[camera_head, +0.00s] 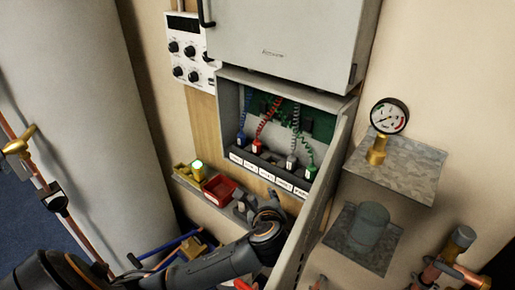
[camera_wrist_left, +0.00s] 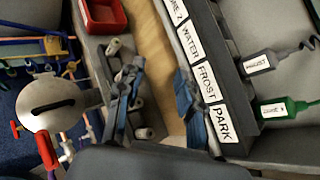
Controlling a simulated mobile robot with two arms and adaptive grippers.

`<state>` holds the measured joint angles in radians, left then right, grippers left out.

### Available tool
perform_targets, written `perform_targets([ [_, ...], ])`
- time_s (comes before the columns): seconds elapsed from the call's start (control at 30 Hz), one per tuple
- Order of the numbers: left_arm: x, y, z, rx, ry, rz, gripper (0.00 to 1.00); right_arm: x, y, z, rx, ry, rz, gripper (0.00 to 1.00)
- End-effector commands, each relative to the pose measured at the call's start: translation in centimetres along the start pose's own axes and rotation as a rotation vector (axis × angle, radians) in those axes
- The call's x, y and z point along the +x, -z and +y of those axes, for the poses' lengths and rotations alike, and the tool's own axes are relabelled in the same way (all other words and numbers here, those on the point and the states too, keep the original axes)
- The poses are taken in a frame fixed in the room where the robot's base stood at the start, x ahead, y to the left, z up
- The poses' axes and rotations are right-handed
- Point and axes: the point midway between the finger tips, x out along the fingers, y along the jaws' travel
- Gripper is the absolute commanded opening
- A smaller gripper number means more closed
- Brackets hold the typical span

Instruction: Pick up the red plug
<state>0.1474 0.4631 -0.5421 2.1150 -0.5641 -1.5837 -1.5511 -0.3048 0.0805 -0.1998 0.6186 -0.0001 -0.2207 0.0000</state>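The red plug (camera_head: 258,146) sits upright in the strip of sockets inside the open wall box, with a coiled red cord rising behind it. A blue plug (camera_head: 241,138) is to its left. A grey plug (camera_head: 291,162) and a green plug (camera_head: 310,172) are to its right. My left gripper (camera_head: 268,203) is below the box, down and right of the red plug and apart from it. In the left wrist view its two fingers (camera_wrist_left: 157,103) are spread with nothing gripped between them. The red plug is outside that view. My right gripper is not seen.
A label strip (camera_wrist_left: 205,85) runs beside the fingers. The box's open door (camera_head: 325,190) stands right of my gripper.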

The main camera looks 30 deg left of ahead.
Motion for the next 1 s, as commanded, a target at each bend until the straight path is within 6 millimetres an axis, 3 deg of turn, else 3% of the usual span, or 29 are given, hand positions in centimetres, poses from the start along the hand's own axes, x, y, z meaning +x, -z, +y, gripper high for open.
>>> perform_targets([
  [0.03,-0.2,-2.4,-1.2,0.102,0.017,-0.073,0.36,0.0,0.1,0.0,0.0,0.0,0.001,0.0],
  [0.1,-0.6,-4.9,-2.3,0.227,0.021,-0.153,0.36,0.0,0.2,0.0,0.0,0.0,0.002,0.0],
  [0.23,-1.3,-7.7,-3.3,0.368,0.009,-0.245,0.36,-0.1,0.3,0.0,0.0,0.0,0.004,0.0],
  [0.37,-1.0,-8.7,-3.6,0.419,-0.001,-0.275,0.36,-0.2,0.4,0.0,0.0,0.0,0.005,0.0],
  [0.7,4.2,-10.2,-4.0,0.42,-0.002,-0.274,0.36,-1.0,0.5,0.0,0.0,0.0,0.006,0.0],
  [1.0,6.8,-11.2,-4.5,0.419,-0.003,-0.272,0.36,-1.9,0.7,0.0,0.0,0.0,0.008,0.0],
])
